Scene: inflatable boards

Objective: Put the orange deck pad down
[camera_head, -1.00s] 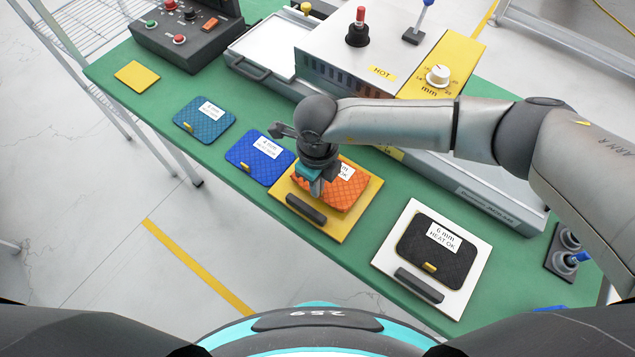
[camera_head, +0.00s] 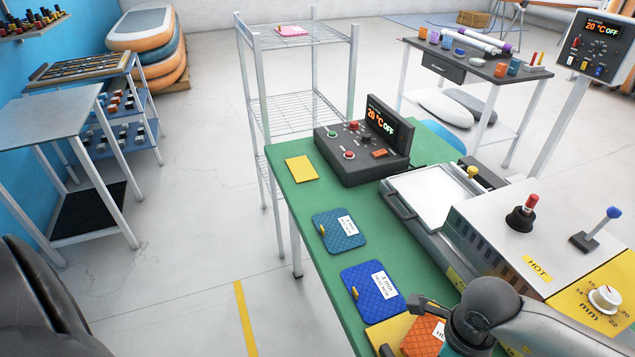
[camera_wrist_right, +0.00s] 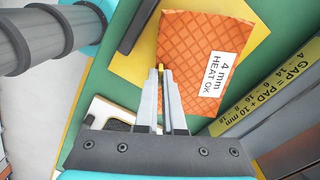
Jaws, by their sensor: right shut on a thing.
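The orange deck pad (camera_head: 420,338) shows partly at the bottom edge of the head view, over a yellow board (camera_head: 385,331). In the right wrist view the pad (camera_wrist_right: 190,45) has a diamond pattern and a white label reading "4 mm HEAT OK". My right gripper (camera_wrist_right: 161,76) is shut on the pad's small yellow tab at its near edge. Yellow board shows around the pad, but I cannot tell whether the pad touches it. In the head view my right wrist hides part of the pad. My left gripper is not in view.
A blue pad (camera_head: 372,292), a teal pad (camera_head: 339,230) and a yellow card (camera_head: 300,169) lie on the green table (camera_head: 285,208). A control box (camera_head: 355,160) stands behind them. A press (camera_head: 530,235) marked "HOT" is at the right. A wire rack (camera_head: 300,105) stands behind the table.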

